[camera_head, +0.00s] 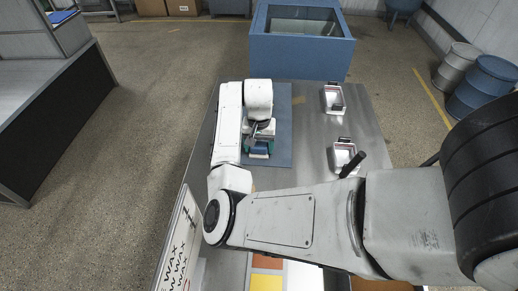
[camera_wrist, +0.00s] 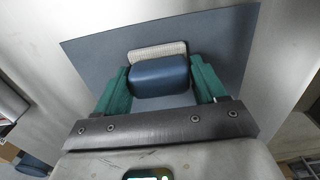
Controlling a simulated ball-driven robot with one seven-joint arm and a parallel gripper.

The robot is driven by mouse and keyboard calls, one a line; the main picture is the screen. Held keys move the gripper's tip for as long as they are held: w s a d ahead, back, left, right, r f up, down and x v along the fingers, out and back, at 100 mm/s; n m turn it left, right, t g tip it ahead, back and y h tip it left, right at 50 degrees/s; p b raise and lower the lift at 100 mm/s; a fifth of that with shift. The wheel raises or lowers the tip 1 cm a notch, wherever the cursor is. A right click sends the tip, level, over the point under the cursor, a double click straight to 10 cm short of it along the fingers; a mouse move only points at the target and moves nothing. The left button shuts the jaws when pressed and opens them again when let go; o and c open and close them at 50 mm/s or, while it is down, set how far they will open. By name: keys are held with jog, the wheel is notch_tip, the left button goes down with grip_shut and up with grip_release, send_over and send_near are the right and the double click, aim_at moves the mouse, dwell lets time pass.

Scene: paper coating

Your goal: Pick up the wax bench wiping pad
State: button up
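The wiping pad (camera_wrist: 160,75) has a rounded dark blue top and a pale, textured base edge along its far side in the wrist view. It is over the blue-grey mat (camera_wrist: 100,48); I cannot tell whether it rests on it. My gripper (camera_wrist: 160,80) has its two green fingers on either side of the blue top, close against its ends. I cannot tell whether they press on it. In the head view my gripper (camera_head: 259,146) reaches down over the mat (camera_head: 282,120), and the pad is mostly hidden there.
A white wax sign (camera_head: 177,245) and coloured blocks (camera_head: 267,282) are at the near end. A blue tank (camera_head: 300,48) stands beyond the bench.

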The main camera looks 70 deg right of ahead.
aim_at(260, 144)
jog(key=c, duration=0.6)
jog(key=shift+o, duration=0.2)
jog(key=shift+r, duration=0.45)
notch_tip(260, 144, up, 2)
jog(key=shift+s+d+r+b, duration=0.1)
jog(key=shift+d+r+b, duration=0.1)
jog(key=shift+b, duration=0.4)
jog(key=s+d+r, duration=0.5)
jog(key=s+r, duration=0.4)
jog(key=s, duration=0.3)
jog(key=shift+s+d+r+p, duration=0.2)
jog(key=shift+s+r+p, duration=0.1)
jog(key=shift+r+p, duration=0.05)
